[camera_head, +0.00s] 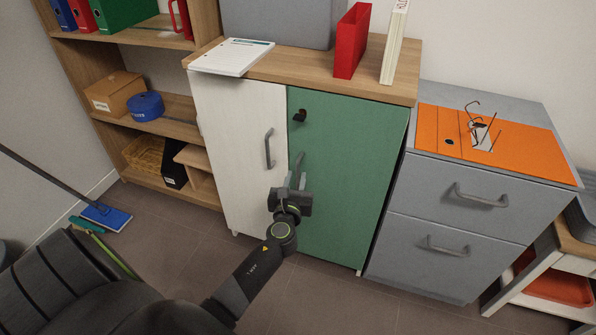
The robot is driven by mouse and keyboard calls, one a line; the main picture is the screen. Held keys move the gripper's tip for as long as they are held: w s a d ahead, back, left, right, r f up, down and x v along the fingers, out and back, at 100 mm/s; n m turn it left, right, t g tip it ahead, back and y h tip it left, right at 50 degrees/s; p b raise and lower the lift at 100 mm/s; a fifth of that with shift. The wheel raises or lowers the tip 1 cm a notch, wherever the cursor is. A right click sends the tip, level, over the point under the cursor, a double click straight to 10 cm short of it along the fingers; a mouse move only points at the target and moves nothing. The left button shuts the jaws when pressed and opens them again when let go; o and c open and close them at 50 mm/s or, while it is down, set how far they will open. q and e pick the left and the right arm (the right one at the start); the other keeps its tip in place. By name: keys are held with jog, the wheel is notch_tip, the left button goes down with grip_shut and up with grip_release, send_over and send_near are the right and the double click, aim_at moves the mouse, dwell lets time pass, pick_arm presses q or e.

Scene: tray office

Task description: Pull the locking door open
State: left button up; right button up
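The cabinet has a green door (345,165) on the right, with a black lock knob (299,116) near its upper left corner. The green door looks closed. Its grey bar handle (299,160) is upright near the left edge, and its lower part is hidden by my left gripper (295,181). The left gripper's two fingers are apart, at the lower part of this handle. I cannot tell whether they touch it. My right gripper is not in view.
A white door (236,140) with its own grey handle (269,148) adjoins on the left. A grey drawer unit (455,215) stands close on the right. An open shelf (165,128) is at the left. The floor before the cabinet is clear apart from my arm.

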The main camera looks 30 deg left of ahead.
aim_at(298, 172)
pick_arm(q)
jog(key=shift+x, duration=2.1)
jog(key=shift+c, duration=0.4)
grip_shut()
